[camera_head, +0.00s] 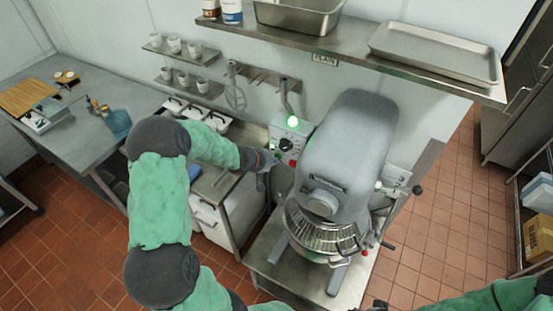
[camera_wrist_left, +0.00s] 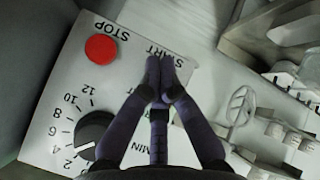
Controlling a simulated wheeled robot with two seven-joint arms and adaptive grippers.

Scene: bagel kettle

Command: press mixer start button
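The mixer (camera_head: 345,140) is a large grey machine with a wire bowl guard. Its pale control panel (camera_head: 291,138) has a glowing green light (camera_head: 293,121) at the top. In the left wrist view the panel carries a red STOP button (camera_wrist_left: 101,48), a black dial (camera_wrist_left: 95,130) and a START label (camera_wrist_left: 168,55). My left gripper (camera_wrist_left: 164,72) has its fingertips together, empty, over the panel beside the START label. They hide the start button; contact cannot be told. In the head view it (camera_head: 272,160) is at the panel's lower left. My right arm shows only partly at bottom right.
A shelf (camera_head: 350,45) with pans runs above the mixer. A whisk (camera_head: 235,95) hangs on the wall to the left. A steel counter (camera_head: 75,140) with a cutting board (camera_head: 25,96) stands at left. Open tiled floor lies right of the mixer.

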